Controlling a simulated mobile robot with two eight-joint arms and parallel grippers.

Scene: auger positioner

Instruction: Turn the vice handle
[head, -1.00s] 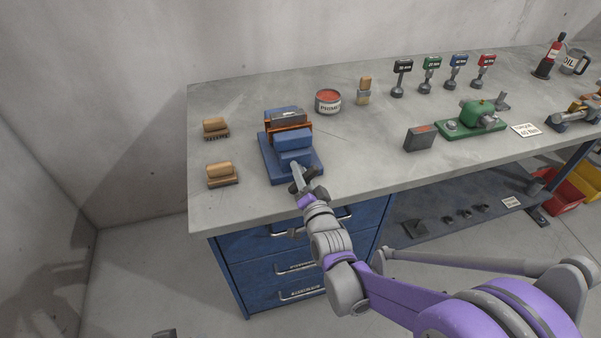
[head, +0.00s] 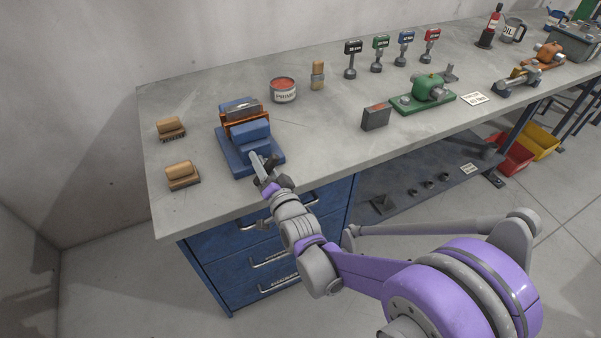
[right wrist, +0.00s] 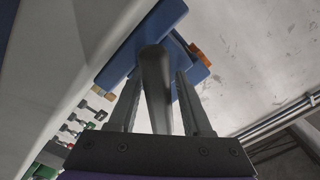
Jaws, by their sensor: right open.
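The blue vice (head: 251,133) stands at the left front part of the bench, with a grey piece between orange parts at its top. Its grey handle (head: 258,163) points toward the bench's front edge. My right gripper (head: 267,180) is at the handle's near end. In the right wrist view, the handle (right wrist: 155,85) runs between the two open fingers, with a visible gap at the right finger; contact on the left side is hard to tell. The blue vice body (right wrist: 120,62) lies beyond. My left gripper is not in view.
Two wooden-backed brushes (head: 171,129) (head: 182,175) lie left of the vice on the bench (head: 320,130). A primer tin (head: 284,90) and a paintbrush (head: 317,75) stand behind it. Blue drawers (head: 250,250) are below. Bare bench top lies right of the vice.

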